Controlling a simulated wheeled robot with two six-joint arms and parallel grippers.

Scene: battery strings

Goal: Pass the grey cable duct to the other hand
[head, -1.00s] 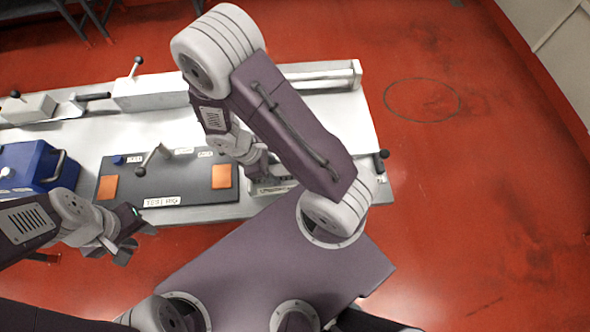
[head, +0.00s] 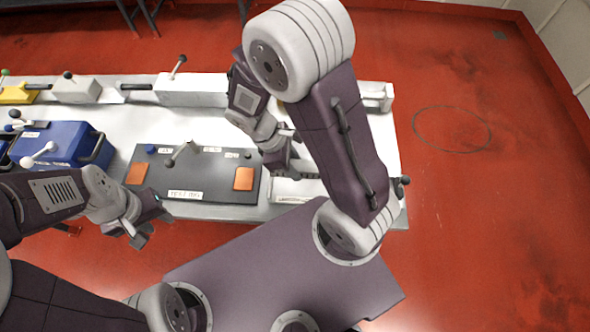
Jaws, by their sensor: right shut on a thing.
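My right arm arches over the bench, and its gripper (head: 284,167) points down by the right end of the dark mat. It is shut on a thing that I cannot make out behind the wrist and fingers. I cannot clearly pick out the grey cable duct; it may be hidden there. My left gripper (head: 152,230) is open and empty in front of the bench's near edge, lower and left of the right gripper. The two grippers are well apart.
The white bench (head: 235,212) carries a dark mat (head: 205,178) with orange pads, a blue box (head: 62,142) with a black handle at left, and a labelled pale tray (head: 300,190) at right. White blocks (head: 190,92) line the back. Red floor is clear at right.

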